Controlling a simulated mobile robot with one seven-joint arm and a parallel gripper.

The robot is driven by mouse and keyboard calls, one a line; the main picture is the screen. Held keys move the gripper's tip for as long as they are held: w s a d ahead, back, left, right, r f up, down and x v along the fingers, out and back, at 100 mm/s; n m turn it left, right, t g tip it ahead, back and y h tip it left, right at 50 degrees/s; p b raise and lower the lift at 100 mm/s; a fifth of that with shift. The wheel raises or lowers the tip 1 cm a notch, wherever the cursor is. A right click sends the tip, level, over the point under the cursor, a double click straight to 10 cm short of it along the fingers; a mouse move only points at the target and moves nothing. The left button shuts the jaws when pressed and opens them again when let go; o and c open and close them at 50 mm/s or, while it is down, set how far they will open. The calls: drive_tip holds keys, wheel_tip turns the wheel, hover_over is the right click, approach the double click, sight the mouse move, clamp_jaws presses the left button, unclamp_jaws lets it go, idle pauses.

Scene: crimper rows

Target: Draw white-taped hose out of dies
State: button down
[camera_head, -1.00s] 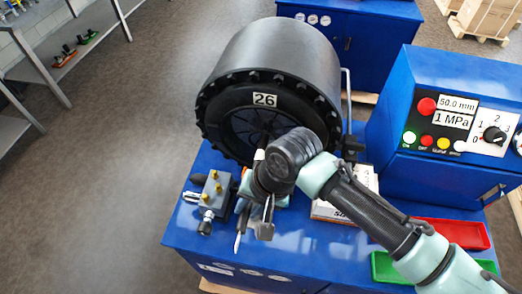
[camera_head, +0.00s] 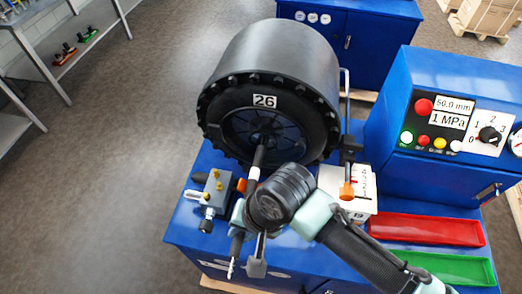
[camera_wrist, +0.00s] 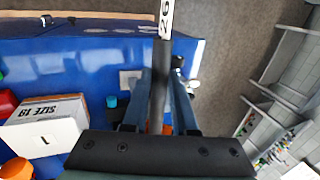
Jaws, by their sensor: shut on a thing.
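The black hose (camera_head: 258,157) carries a band of white tape (camera_head: 254,174) and runs from in front of the dark die opening (camera_head: 250,128) down toward me. Its near end (camera_head: 231,268) is a thin silver tip. I cannot tell whether its far end is still inside the dies. My gripper (camera_head: 241,211) is shut on the hose below the tape, partly hidden by my wrist.
The big black crimper head (camera_head: 270,60) stands on the blue bench. A valve block with brass knobs (camera_head: 214,187) is left of my gripper. A white box (camera_head: 332,182), a red tray (camera_head: 425,229) and a green tray (camera_head: 450,268) lie right. The control cabinet (camera_head: 390,130) stands at the right. Floor at left is clear.

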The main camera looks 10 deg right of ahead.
drive_tip(key=shift+s+f, duration=0.2)
drive_tip(key=c, duration=0.6)
unclamp_jaws()
drive_tip(key=shift+w+r, duration=0.1)
drive_tip(key=o, duration=0.6)
drive_tip(key=shift+r, duration=0.15)
drive_tip(key=p+v, duration=0.5)
drive_tip(key=v, duration=0.1)
drive_tip(key=shift+d+r+p, duration=0.15)
drive_tip(key=shift+r+p, duration=0.15)
drive_tip(key=shift+r, duration=0.05)
